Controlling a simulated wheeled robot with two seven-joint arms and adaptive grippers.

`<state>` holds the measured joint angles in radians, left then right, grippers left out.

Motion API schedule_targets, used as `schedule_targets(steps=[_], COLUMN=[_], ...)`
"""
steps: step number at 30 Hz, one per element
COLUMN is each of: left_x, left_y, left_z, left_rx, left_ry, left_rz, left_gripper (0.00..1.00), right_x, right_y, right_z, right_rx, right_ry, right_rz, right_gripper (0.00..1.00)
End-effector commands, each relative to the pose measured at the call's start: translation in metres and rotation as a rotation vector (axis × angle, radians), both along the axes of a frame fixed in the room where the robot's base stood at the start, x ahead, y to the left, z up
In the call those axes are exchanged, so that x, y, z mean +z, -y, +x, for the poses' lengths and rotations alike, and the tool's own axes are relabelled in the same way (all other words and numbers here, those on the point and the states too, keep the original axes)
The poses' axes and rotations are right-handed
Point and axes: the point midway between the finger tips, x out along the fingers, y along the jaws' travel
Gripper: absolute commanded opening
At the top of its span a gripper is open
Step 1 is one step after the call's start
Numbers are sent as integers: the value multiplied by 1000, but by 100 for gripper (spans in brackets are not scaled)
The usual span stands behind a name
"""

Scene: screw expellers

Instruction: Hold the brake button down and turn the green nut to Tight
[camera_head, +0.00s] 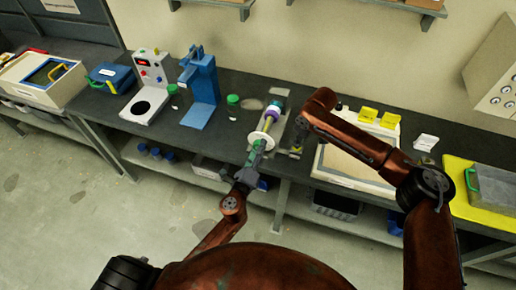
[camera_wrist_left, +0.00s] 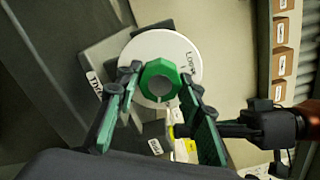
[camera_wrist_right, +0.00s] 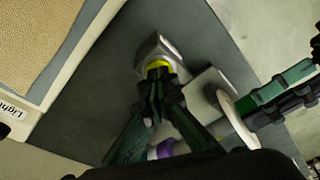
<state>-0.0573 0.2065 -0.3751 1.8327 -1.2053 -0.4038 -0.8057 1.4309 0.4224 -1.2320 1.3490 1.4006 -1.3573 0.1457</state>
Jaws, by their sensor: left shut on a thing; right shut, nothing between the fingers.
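The green nut (camera_wrist_left: 157,82) sits at the centre of a white disc (camera_wrist_left: 186,55) on the front end of the expeller. The disc reads "Loose" at its upper right, and a partly hidden tag at left seems to read "Tight" (camera_wrist_left: 95,86). My left gripper (camera_wrist_left: 160,88) is shut on the nut, with a finger on each side; it also shows in the head view (camera_head: 256,154). My right gripper (camera_wrist_right: 157,74) is shut and empty. Its tips are at the yellow brake button (camera_wrist_right: 157,63) on a grey metal block (camera_wrist_right: 150,47); they seem to touch it, but pressing depth cannot be told.
The expeller's purple collar (camera_wrist_right: 163,149) lies beside my right fingers. A white-rimmed tray (camera_head: 350,183) stands right of the expeller. A blue press (camera_head: 203,83), a green-capped jar (camera_head: 233,101) and a white control unit (camera_head: 147,100) stand to the left on the dark bench.

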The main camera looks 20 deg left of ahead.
Motion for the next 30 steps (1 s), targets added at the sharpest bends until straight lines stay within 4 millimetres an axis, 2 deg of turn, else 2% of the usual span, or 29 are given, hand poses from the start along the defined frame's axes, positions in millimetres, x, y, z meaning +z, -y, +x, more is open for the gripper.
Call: schedule_targets(steps=[1,2,7,17,30], left_x=[0,-1,-1,-1,-1], left_y=[-1,0,0,0,0], left_z=[0,0,0,-2,-36], left_rx=[0,1,2,1,1], left_ry=[0,-1,-1,-2,-2], left_rz=[61,47,40,37,37], left_gripper=[18,37,49,49,49], right_x=[-1,-1,-1,-1,-1], right_y=[0,0,0,0,0], right_z=[0,0,0,0,0], right_rx=[0,0,0,0,0], right_ry=[-1,-1,-1,-1,-1], right_rz=[0,0,0,0,0], right_gripper=[0,0,0,0,0])
